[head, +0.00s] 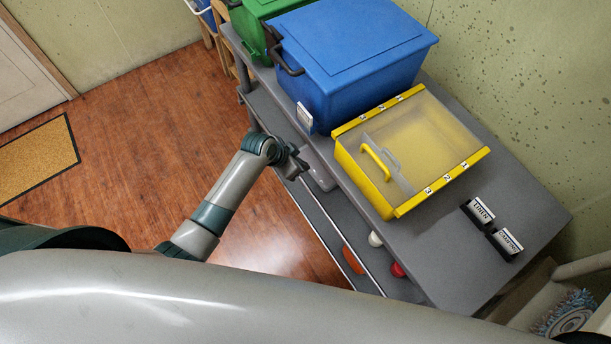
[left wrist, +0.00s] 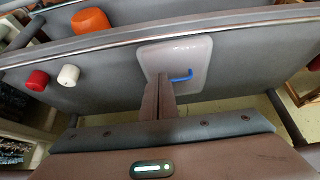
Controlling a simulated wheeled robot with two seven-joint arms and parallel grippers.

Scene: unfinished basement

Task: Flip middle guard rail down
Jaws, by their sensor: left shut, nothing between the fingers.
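A long grey strip with a bright metal edge, which looks like the guard rail (head: 326,235), runs along the front of the lower shelf of the grey shelf unit. It also crosses the upper part of the left wrist view (left wrist: 120,37). I cannot tell for certain whether it is the middle rail, or whether it is up or down. My left gripper (head: 299,166) is shut and empty beside the front of the unit. In the left wrist view its fingers (left wrist: 160,84) point at a pale rounded tray (left wrist: 190,55) with a blue piece on it; contact is unclear. My right gripper is not in view.
A yellow box with a clear lid (head: 478,158), a blue bin (head: 350,60) and a green bin (head: 250,12) stand on top. Lower down are an orange item (head: 353,260), a white item (head: 375,239) and a red item (head: 397,270).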

